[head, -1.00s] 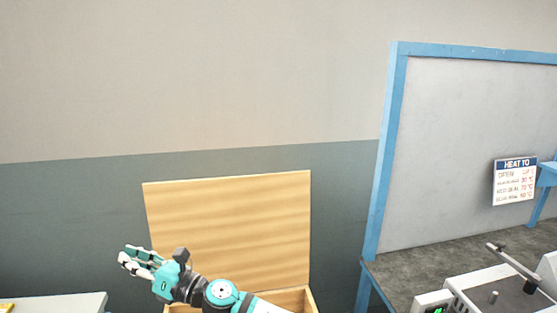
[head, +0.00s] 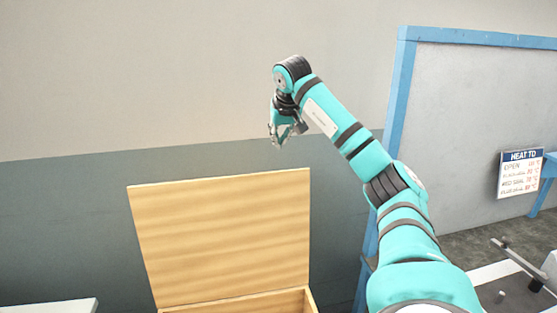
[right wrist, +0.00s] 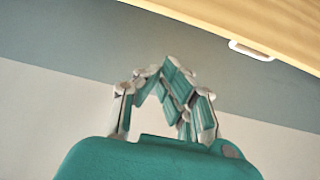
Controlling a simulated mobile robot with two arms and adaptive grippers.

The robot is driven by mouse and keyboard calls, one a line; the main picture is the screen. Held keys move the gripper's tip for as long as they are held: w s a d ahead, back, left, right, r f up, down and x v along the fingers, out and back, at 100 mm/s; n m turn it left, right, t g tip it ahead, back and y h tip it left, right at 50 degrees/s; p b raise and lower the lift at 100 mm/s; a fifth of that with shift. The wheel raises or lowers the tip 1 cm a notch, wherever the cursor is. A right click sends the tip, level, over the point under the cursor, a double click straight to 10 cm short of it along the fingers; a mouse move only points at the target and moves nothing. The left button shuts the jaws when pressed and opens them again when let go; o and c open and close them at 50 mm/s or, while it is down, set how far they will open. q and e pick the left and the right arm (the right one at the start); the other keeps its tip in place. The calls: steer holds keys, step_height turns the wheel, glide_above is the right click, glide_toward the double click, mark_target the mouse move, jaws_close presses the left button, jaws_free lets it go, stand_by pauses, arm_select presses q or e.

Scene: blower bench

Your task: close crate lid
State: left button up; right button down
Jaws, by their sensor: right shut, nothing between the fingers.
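A wooden crate (head: 310,299) shows at the bottom of the head view, with only its upper part in frame. Its lid (head: 222,235) stands open, upright at the back of the crate in front of the wall. My right gripper (head: 279,143) is above the lid's top edge, toward its right end, pointing down and apart from it. In the right wrist view the gripper (right wrist: 172,68) is shut and empty. The lid's wooden surface (right wrist: 250,22) fills the upper right corner there, with a pale handle-like fitting (right wrist: 252,50) at its edge. My left gripper is not in view.
A blue-framed panel (head: 460,130) with a printed sign (head: 520,173) stands at the right, above a dark bench top (head: 480,243) with a device partly in view. A white surface (head: 50,306) is at the lower left.

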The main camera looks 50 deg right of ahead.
steer(key=p+x, duration=0.2)
steer(key=x, duration=0.8)
steer(key=s+a, duration=0.3)
steer(key=shift+r, duration=0.4)
steer(key=shift+w, duration=0.15)
